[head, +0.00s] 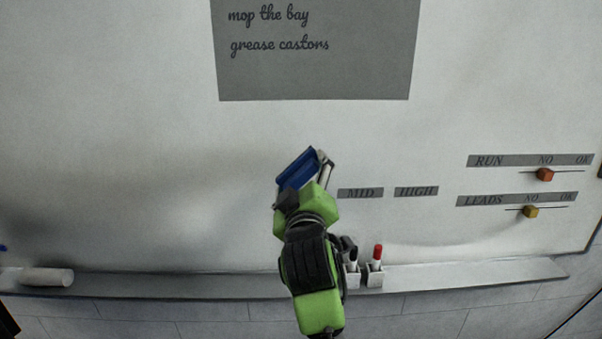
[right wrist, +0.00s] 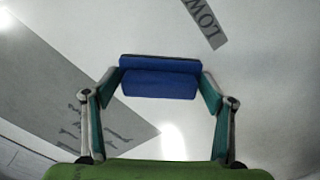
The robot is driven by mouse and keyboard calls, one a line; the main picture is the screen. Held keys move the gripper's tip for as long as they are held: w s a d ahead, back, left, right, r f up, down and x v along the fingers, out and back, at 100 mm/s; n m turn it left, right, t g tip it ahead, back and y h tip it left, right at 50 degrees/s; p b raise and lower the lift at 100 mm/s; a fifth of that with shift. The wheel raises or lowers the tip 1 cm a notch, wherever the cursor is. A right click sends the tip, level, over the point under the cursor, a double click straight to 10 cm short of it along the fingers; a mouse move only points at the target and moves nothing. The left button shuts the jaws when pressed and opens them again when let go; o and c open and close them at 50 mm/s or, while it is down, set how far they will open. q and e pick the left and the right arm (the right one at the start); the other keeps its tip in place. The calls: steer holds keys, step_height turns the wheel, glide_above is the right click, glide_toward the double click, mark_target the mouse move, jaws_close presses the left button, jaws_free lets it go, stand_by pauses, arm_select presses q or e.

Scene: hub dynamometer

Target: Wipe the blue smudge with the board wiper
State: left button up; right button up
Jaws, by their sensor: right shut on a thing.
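The board wiper (head: 296,169) is a blue block in front of the whiteboard (head: 130,130), near the middle of the head view and tilted there. My right gripper (head: 309,176) is shut on it. In the right wrist view the wiper (right wrist: 160,82) sits between the two fingertips, one at each end. I cannot tell whether the wiper touches the board. No blue smudge shows clearly in either view; the wiper and my right arm cover part of the board. My left gripper is not in view.
A grey note (head: 315,70) is above the wiper. MID (head: 360,193) and HIGH (head: 416,191) labels and two sliders (head: 545,175) are to the right. The ledge (head: 180,283) below bears a white roll (head: 47,277) and a red-capped marker (head: 377,256) in a holder.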

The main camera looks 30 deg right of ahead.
stand_by(0.3)
steer(key=shift+v, duration=1.65)
steer(key=shift+w+d, duration=0.1)
steer(key=shift+w, duration=0.05)
